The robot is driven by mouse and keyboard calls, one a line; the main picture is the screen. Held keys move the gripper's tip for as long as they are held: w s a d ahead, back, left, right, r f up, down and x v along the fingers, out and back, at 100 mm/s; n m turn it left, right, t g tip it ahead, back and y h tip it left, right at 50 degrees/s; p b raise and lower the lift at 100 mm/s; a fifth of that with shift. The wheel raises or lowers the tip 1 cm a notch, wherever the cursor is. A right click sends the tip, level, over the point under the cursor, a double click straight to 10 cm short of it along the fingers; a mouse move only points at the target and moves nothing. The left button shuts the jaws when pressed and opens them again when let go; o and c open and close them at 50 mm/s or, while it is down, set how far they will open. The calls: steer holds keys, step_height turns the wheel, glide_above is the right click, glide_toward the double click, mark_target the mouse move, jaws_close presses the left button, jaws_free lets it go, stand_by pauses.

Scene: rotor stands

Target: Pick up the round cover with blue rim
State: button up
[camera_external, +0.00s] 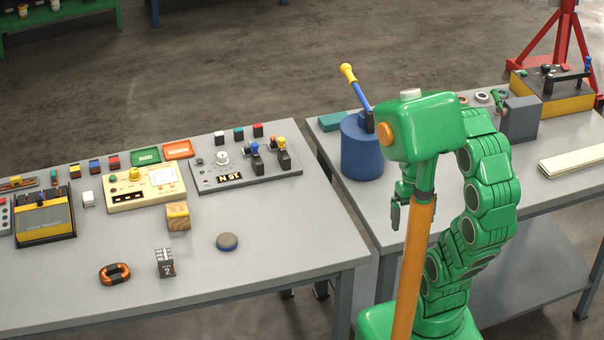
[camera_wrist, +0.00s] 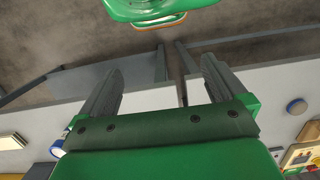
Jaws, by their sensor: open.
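The round cover with blue rim (camera_external: 227,242) lies flat on the left grey table, near its front right part, with a grey-brown top. It also shows in the wrist view (camera_wrist: 297,106) at the right edge, outside my fingers. My gripper (camera_external: 398,206) is well to the right of the cover and higher, over the right table, partly hidden by my own arm. In the wrist view my gripper (camera_wrist: 160,78) has its two fingers wide apart with nothing between them.
A wooden cube (camera_external: 177,216), a small block marked 2 (camera_external: 165,263) and an orange-black coil ring (camera_external: 114,274) stand left of the cover. A control panel (camera_external: 245,168) is behind it. A blue cylinder (camera_external: 361,150) stands on the right table. The table around the cover is clear.

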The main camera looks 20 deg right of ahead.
steer(key=w+a+f+m+g+y, duration=0.2)
steer(key=w+a+y, duration=0.1)
steer(key=w+a, duration=0.7)
steer(key=w+a+f+m+g+y, duration=0.1)
steer(key=w+a+f+m+y, duration=0.2)
steer(key=w+a, duration=0.8)
steer(key=m+y, duration=0.6)
steer(key=m, duration=0.2)
glide_toward(230, 236)
steer(key=shift+s+a+f+g, duration=0.3)
steer(key=shift+a+f, duration=0.25)
steer(key=shift+a, duration=0.2)
steer(key=shift+a+f, duration=0.1)
steer(key=shift+x, duration=3.8)
steer(key=shift+w+a, duration=0.1)
steer(key=c, duration=1.2)
